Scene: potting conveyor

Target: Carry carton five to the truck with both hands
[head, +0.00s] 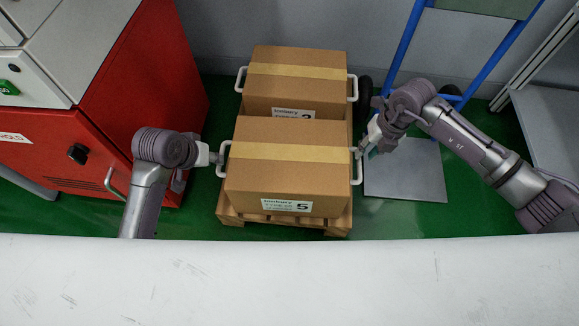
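Carton five (288,184) is a brown box with a tan tape strip and a white label reading 5. It is level, over the front of a wooden pallet (338,228); I cannot tell whether it rests on it. It has a white handle on each side. My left gripper (217,158) is at the left handle (222,170), and my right gripper (361,151) is at the right handle (358,178). The fingers are too small to tell whether they are closed around the handles. The blue hand truck (403,42) stands at right, its grey toe plate (410,180) flat on the floor.
Another handled carton (300,93) stands right behind carton five, its label partly hidden. A red cabinet (150,75) is close on the left. A metal frame (538,55) stands at far right. A pale surface (290,285) spans the front. Green floor (400,220) shows around the toe plate.

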